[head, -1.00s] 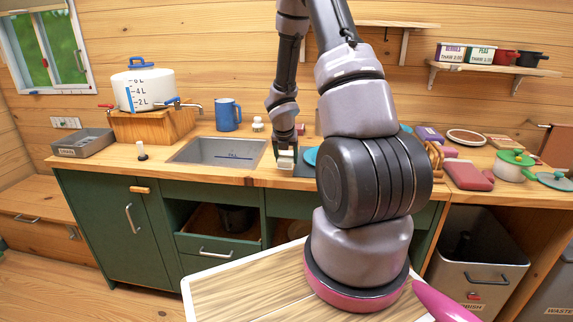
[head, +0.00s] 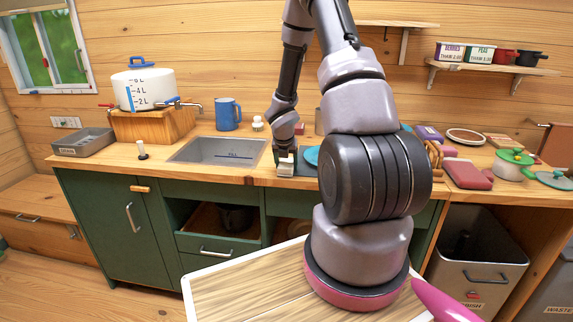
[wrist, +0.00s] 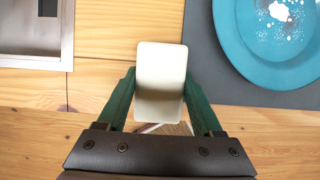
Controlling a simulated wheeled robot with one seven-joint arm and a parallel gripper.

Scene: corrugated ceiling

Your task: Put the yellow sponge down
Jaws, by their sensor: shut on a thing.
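My gripper (wrist: 160,80) is shut on a pale cream block, the sponge (wrist: 160,66), with one green finger on each side of it. From above it looks cream rather than clearly yellow. In the head view my gripper (head: 285,163) is over the front strip of the wooden counter (head: 140,170), between the sink and the blue plate, with the sponge as a small pale block (head: 286,169). I cannot tell whether the sponge's underside touches the counter.
The metal sink (wrist: 35,30) is to the left of the sponge. A speckled blue plate (wrist: 262,65) on a grey mat (wrist: 207,65) is to the right. Bare wood (wrist: 105,50) lies between sink and mat. The counter's front edge is close below the sponge.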

